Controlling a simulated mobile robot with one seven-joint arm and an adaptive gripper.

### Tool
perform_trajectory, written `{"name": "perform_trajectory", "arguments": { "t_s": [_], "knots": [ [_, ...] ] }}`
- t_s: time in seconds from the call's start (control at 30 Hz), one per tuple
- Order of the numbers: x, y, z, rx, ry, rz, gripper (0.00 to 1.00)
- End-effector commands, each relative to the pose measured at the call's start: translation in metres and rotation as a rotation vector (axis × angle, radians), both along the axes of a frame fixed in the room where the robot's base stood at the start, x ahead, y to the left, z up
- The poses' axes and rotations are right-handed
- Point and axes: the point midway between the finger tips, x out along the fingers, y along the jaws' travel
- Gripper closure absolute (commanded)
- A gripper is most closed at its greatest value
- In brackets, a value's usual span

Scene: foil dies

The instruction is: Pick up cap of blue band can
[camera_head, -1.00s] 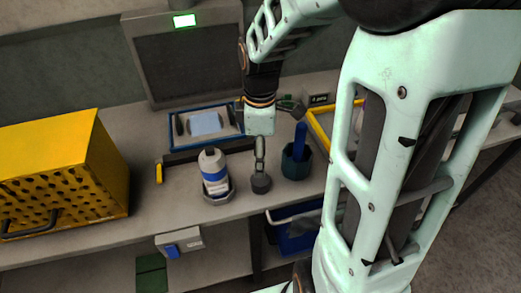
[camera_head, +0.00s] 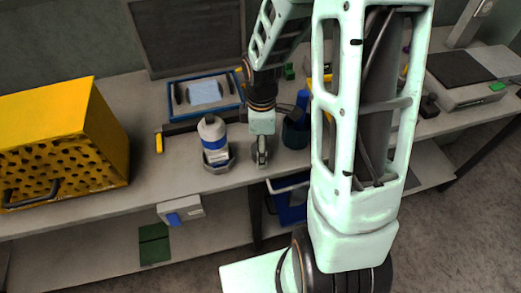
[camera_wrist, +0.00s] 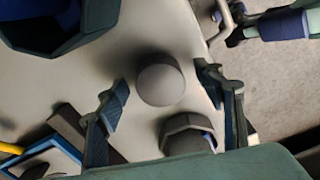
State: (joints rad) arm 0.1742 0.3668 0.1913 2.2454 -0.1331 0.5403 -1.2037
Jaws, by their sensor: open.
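The blue band can (camera_head: 213,142) stands upright in a grey octagonal holder (camera_head: 219,165) near the bench's front edge. A plain grey cylinder (camera_wrist: 160,82), which looks like the cap standing loose, is on the bench to the right of the can. My gripper (camera_head: 262,162) points down over this cylinder and mostly hides it in the head view. In the wrist view my gripper (camera_wrist: 163,82) is open, with one finger on each side of the cylinder and visible gaps. The holder also shows below the cylinder in the wrist view (camera_wrist: 188,122), partly cut off by my gripper.
A dark teal cup (camera_head: 295,135) with a blue handle in it stands close to the right. A blue-rimmed tray (camera_head: 205,92) lies behind, and a yellow perforated box (camera_head: 65,140) stands at the left. The bench's front edge is close to the cylinder.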

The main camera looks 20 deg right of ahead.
Motion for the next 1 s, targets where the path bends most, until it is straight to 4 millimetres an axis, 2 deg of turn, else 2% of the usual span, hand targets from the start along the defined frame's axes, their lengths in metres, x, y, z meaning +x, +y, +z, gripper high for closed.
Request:
{"name": "perform_trajectory", "arguments": {
  "t_s": [0.27,0.53,1.0],
  "knots": [
    [0.0002,0.0000,-0.0023,0.000,-0.001,-0.001,0.39],
    [0.0003,-0.0002,-0.0020,0.000,-0.001,-0.001,0.69],
    [0.0009,0.0006,0.0015,0.000,-0.001,-0.001,0.72]
  ]
}}
